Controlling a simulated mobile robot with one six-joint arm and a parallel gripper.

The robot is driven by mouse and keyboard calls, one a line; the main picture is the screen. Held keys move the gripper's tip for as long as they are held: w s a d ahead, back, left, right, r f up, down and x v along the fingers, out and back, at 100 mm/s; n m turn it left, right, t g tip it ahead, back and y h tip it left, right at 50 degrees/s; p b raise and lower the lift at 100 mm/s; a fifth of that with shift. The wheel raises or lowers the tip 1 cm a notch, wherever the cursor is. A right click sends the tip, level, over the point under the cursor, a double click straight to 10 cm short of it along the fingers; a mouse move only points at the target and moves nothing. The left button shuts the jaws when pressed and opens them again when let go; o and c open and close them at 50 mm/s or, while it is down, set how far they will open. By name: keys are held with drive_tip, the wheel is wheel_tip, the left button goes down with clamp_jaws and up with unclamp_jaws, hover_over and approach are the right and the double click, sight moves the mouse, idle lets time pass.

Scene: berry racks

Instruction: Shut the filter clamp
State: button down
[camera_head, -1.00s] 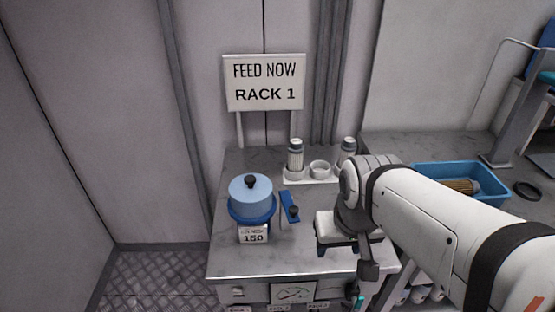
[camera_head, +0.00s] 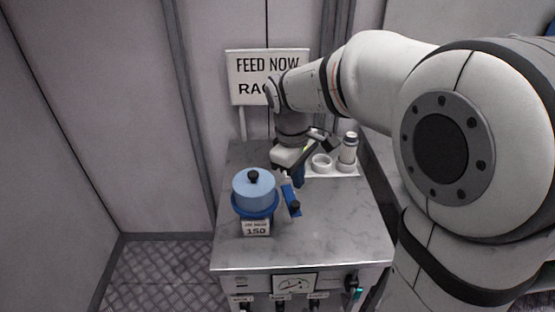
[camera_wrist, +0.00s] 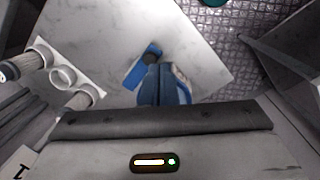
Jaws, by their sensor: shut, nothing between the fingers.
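A blue lever with a dark knob (camera_head: 291,200), which looks like the filter clamp, lies beside a light blue domed housing (camera_head: 254,189) with a black top knob. The lever angles toward the front of the bench; whether it is latched I cannot tell. In the wrist view the lever (camera_wrist: 134,74) and its dark knob show just left of my fingers. My gripper (camera_head: 299,181) is shut and empty, pointing down by the lever's far end. It also shows in the wrist view (camera_wrist: 160,70). Contact with the lever cannot be told. The housing is mostly hidden in the wrist view.
A white holder (camera_head: 337,174) behind the gripper has an empty cup (camera_head: 321,163) and a filter cartridge (camera_head: 347,150). A sign (camera_head: 246,90) stands at the back, partly covered by my arm. The grey bench top (camera_head: 335,225) is clear at front right.

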drive_tip(key=w+a+f+n+h, duration=0.1)
drive_tip(key=w+a+n, duration=0.3)
drive_tip(key=w, duration=0.2)
drive_tip(key=shift+a+f+g+p, duration=0.15)
drive_tip(key=shift+a+g+p, duration=0.2)
drive_tip(key=shift+g+p, duration=0.1)
hover_over(291, 197)
drive_tip(key=s+a, duration=0.3)
drive_tip(key=s, duration=0.1)
drive_tip(key=a+x, duration=0.2)
drive_tip(key=x, duration=0.7)
drive_tip(key=shift+w+d+f+p, duration=0.3)
drive_tip(key=shift+w+f+p, duration=0.05)
drive_tip(key=shift+f, duration=0.1)
drive_tip(key=shift+s+a+n, duration=0.1)
drive_tip(key=shift+a+n, duration=0.1)
drive_tip(key=shift+n, duration=0.1)
